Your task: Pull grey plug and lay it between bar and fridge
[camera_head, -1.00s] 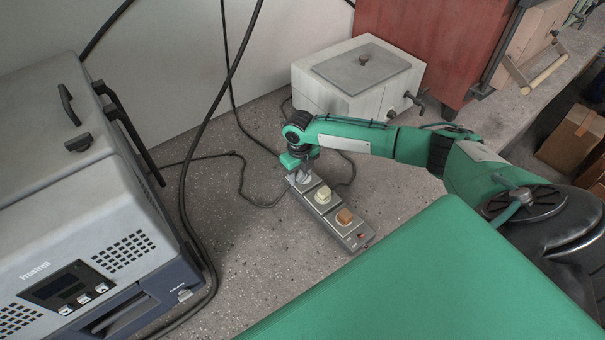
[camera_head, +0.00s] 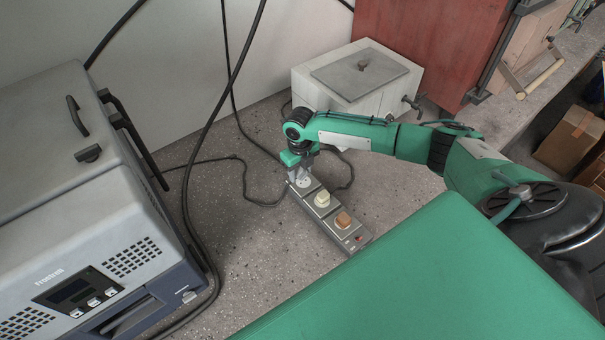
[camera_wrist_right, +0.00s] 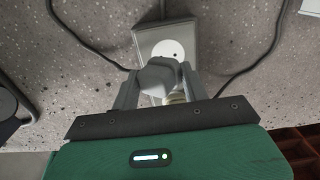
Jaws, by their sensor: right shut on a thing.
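The power bar (camera_head: 325,214) lies on the bench with three sockets in a row. Its far socket (camera_head: 305,184) is bare, and its two holes show in the wrist view (camera_wrist_right: 168,49). A cream plug (camera_head: 322,199) sits in the middle socket and an orange-brown plug (camera_head: 343,219) in the near one. My right gripper (camera_head: 299,170) is shut on the grey plug (camera_wrist_right: 160,76), held just above the far socket and clear of it. The fridge (camera_head: 90,230) is the grey and blue box at the left. My left gripper is out of view.
Speckled bench (camera_head: 240,235) lies open between bar and fridge, with a black cable (camera_head: 190,215) near the fridge and a thinner one behind. A pale box with a lid and tap (camera_head: 345,85) stands behind the bar. A red cabinet (camera_head: 440,45) is at the back.

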